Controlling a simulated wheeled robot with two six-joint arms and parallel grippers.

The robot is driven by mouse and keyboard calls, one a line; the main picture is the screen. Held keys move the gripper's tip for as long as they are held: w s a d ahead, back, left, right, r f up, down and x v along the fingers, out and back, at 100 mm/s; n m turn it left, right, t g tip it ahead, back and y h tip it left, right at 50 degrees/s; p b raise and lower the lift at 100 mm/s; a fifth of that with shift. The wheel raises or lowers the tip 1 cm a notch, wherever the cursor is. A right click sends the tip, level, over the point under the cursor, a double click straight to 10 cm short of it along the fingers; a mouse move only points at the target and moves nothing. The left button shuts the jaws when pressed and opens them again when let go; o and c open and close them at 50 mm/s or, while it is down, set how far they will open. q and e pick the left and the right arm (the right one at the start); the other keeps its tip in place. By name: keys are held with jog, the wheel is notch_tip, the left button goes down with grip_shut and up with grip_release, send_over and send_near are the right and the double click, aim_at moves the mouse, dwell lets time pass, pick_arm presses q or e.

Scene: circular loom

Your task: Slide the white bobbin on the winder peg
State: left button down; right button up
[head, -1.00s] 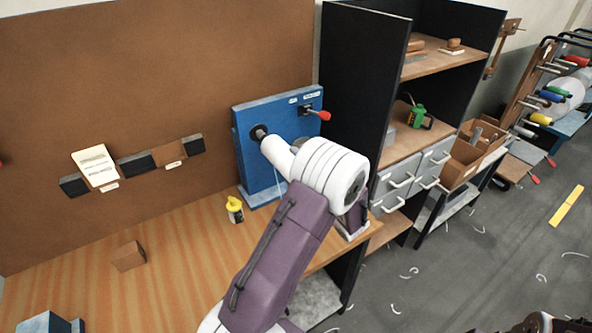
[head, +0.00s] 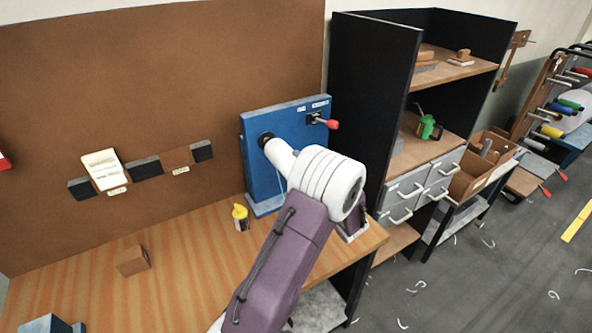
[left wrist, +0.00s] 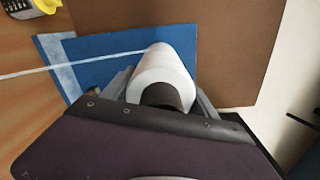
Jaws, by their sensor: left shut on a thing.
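The white bobbin (head: 281,154) lies sideways in front of the upright blue winder board (head: 262,185) in the head view. Its far end meets the dark round hub (head: 266,139), where the peg is hidden. In the left wrist view my left gripper (left wrist: 163,92) is shut on the bobbin (left wrist: 164,62), with a grey finger on each side. The bobbin's near end has a dark centre; I cannot tell whether this is the peg or the empty bore. The bobbin's far end overlaps the blue board. In the head view my wrist hides the fingers. My right gripper is not in view.
A thin white thread (left wrist: 80,66) runs left from the bobbin. A yellow-topped bottle (head: 241,217) and a brown block (head: 132,260) stand on the wooden bench (head: 190,250). A red-knobbed lever (head: 332,124) is on the board. A black shelf unit (head: 370,90) stands close on the right.

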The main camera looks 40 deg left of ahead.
pick_arm(q)
jog(key=shift+w+a, duration=0.15)
jog(key=shift+a, duration=0.15)
jog(key=shift+c, duration=0.8)
grip_release()
jog(key=shift+d+f+b, duration=0.15)
jog(key=shift+d+b, duration=0.25)
jog(key=shift+b, duration=0.05)
jog(key=b+v, duration=0.2)
jog(key=v, duration=0.6)
jog(key=shift+s+b, duration=0.2)
jog(key=shift+b, duration=0.2)
jog(key=shift+d, duration=0.1)
